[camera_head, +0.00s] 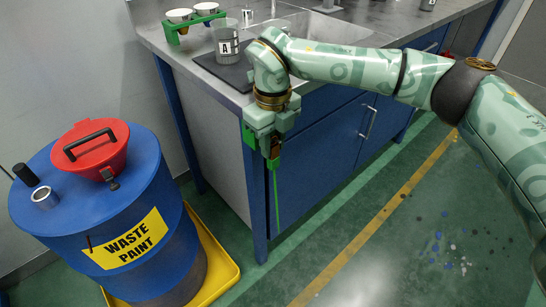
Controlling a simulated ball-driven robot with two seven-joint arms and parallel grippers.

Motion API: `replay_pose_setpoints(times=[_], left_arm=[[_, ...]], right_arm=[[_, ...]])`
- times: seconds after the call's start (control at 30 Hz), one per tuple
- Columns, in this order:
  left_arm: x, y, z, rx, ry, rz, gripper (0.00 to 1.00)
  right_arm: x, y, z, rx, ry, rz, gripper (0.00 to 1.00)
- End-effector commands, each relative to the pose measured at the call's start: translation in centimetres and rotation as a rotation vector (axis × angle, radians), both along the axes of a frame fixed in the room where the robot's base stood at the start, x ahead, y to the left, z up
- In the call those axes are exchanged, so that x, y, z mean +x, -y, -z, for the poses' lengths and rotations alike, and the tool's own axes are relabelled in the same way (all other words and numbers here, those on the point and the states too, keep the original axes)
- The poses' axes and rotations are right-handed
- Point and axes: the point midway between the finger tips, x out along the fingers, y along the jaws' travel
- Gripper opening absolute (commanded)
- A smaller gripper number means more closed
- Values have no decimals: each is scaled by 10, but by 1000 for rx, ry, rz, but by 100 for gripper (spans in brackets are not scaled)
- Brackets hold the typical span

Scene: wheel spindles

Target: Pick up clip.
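My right gripper (262,148) hangs in front of the corner of the blue cabinet, with its green fingertips pointing down. A small dark brown piece shows by the fingertips; I cannot tell whether it is the clip or part of the gripper. A thin green strand (276,205) runs straight down below the fingertips, against the cabinet front. I cannot tell whether the gripper holds it. No clip shows clearly elsewhere. My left gripper is out of view.
A blue waste paint drum (95,205) with a red lidded funnel (90,145) stands on a yellow tray (228,268) at left. On the steel counter (178,52) are a beaker marked A (228,45) and a green cup rack (172,32).

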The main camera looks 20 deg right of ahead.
Motion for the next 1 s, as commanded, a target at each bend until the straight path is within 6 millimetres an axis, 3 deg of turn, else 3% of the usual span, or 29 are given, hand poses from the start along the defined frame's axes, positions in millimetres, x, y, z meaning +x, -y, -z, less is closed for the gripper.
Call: replay_pose_setpoints(times=[0.37,0.5,0.77,1.0], left_arm=[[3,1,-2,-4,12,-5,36],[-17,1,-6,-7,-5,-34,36],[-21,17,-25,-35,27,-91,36],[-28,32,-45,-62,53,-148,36]], right_arm=[[0,0,-3,-1,0,0,3],[0,0,-11,0,4,0,3],[-56,21,-15,-1,4,-1,3],[-123,45,-14,0,3,0,3]])
